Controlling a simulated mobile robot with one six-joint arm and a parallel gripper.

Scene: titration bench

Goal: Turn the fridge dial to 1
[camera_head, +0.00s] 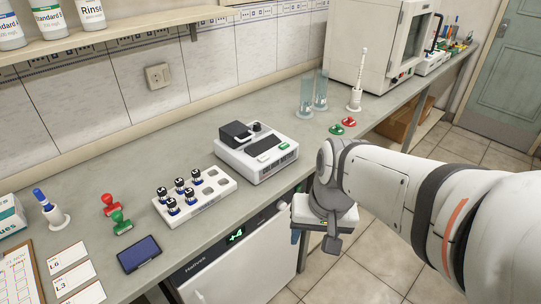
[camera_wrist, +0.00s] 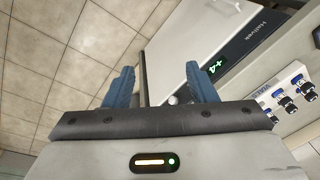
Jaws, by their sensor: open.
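The fridge (camera_head: 243,272) is built in under the bench, with a white door and a dark top strip. Its green display (camera_head: 236,236) reads +4. The fridge (camera_wrist: 185,28) and its lit display (camera_wrist: 217,67) also show in the wrist view. A small pale round knob (camera_wrist: 173,100) shows between the finger bases; it may be the dial, but its marks are too small to read. My gripper (camera_wrist: 160,67) is open, its two blue fingers apart with nothing held between them. In the head view my wrist is in front of the bench edge, right of the display.
On the bench (camera_head: 190,120) stand a white rack (camera_head: 212,203) with several dark-capped vials, and a grey-white instrument (camera_head: 257,152). Red and green stamps (camera_head: 121,222) and a blue pad (camera_head: 139,254) lie left of it. The tiled floor (camera_head: 365,265) in front is clear.

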